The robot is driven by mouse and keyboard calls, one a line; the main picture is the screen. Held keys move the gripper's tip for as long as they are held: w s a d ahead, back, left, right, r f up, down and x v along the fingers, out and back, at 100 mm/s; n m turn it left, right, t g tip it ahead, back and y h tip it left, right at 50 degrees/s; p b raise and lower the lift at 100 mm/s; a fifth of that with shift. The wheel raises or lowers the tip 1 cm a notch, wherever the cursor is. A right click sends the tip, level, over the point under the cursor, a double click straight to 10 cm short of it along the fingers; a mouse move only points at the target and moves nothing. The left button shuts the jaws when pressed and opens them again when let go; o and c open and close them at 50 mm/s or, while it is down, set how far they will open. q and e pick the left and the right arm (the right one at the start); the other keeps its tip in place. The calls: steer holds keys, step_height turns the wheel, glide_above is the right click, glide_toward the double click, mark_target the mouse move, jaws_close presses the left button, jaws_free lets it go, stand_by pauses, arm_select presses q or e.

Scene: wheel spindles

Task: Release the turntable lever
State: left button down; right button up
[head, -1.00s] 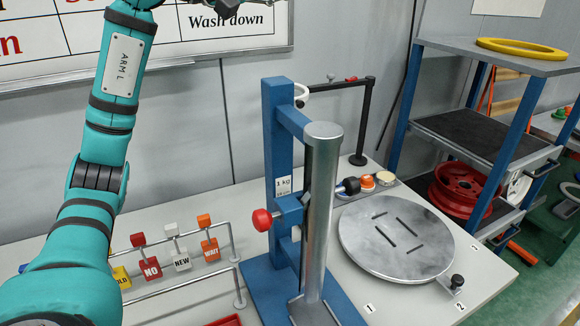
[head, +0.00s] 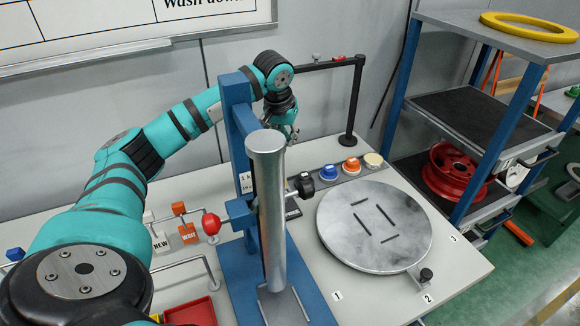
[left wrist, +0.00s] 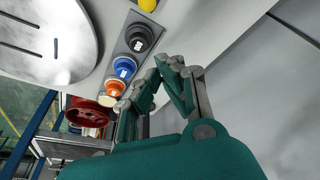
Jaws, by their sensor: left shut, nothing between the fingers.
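The round grey turntable (head: 375,225) with dark slots lies on the white bench, right of the press. A small clamp with a black knob (head: 426,274) sits at its front right rim, near the label 2; I take it for the lever. My left gripper (head: 288,138) is behind the press column, above the back of the bench, well apart from the turntable and the knob. It is shut and empty. The left wrist view shows its fingers (left wrist: 152,80) close beside a row of knobs, with part of the turntable (left wrist: 50,35) at upper left. My right gripper is not in view.
The blue press with its grey column (head: 268,215) stands left of the turntable. Blue (head: 327,173), orange (head: 351,165) and cream (head: 373,160) knobs line the back. A black post (head: 352,100) carries a rail. A shelf (head: 480,120) stands right.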

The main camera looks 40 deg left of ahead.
arm_select(q)
steer(key=p+x, duration=0.3)
steer(key=x, duration=0.7)
steer(key=shift+w+d+r, duration=0.1)
steer(key=shift+w, duration=0.05)
steer(key=s+p, duration=0.1)
steer(key=s+d+p, duration=0.1)
steer(key=s, duration=0.1)
steer(key=shift+s+d+p, duration=0.1)
steer(key=shift+s+p, duration=0.25)
steer(key=shift+d, duration=0.15)
